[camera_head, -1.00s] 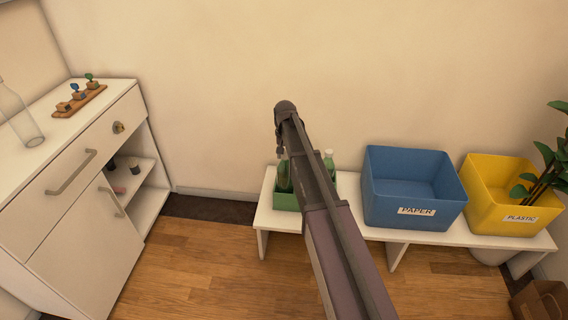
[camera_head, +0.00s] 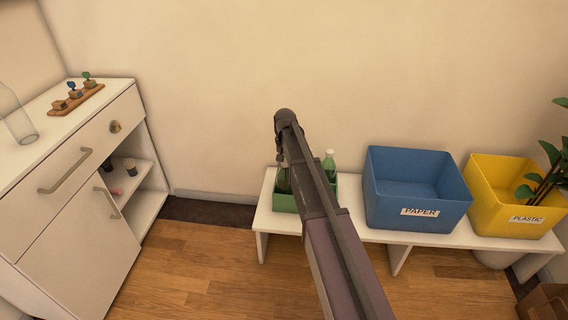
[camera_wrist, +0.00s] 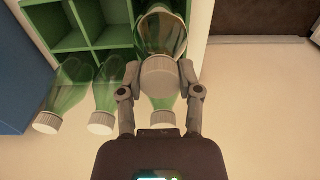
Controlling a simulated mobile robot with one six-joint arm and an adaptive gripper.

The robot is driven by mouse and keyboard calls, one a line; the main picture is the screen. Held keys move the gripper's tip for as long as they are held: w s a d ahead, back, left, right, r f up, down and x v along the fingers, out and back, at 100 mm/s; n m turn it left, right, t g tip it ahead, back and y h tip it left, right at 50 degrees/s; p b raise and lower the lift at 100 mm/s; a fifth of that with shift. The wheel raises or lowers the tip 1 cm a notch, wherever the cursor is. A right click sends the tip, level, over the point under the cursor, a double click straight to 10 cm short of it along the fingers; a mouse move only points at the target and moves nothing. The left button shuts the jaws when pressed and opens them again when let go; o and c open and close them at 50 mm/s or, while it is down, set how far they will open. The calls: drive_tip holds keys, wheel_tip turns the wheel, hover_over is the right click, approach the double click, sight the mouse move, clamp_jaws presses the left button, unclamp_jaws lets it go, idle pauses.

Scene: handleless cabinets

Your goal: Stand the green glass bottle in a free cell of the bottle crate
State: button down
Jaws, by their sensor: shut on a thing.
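The green glass bottle (camera_wrist: 160,36) is upright in my gripper (camera_wrist: 161,70), its pale cap towards the wrist camera and its lower end at a cell of the green bottle crate (camera_wrist: 118,36). My gripper is shut on it near the cap. In the head view, the bottle (camera_head: 283,181) shows at the crate's (camera_head: 286,202) left part, partly behind my arm. I cannot tell whether its base touches the cell floor. Several other capped bottles stand in the crate, two to the left in the wrist view (camera_wrist: 72,90) and one below the held bottle's cap.
The crate stands on a low white bench (camera_head: 263,216) by the wall. A blue PAPER bin (camera_head: 416,190) and a yellow PLASTIC bin (camera_head: 515,195) stand to its right. A white cabinet (camera_head: 75,200) with a clear bottle (camera_head: 18,120) is at left. Floor between is clear.

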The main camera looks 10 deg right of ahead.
drive_tip(key=shift+f, duration=0.15)
drive_tip(key=shift+c, duration=1.4)
unclamp_jaws()
wheel_tip(320, 180, up, 12)
drive_tip(key=p, duration=1.2)
drive_tip(key=shift+r, duration=0.2)
drive_tip(key=s+n, duration=0.3)
drive_tip(key=s, duration=2.6)
drive_tip(key=shift+n, duration=0.3)
drive_tip(key=shift+s+a, duration=0.1)
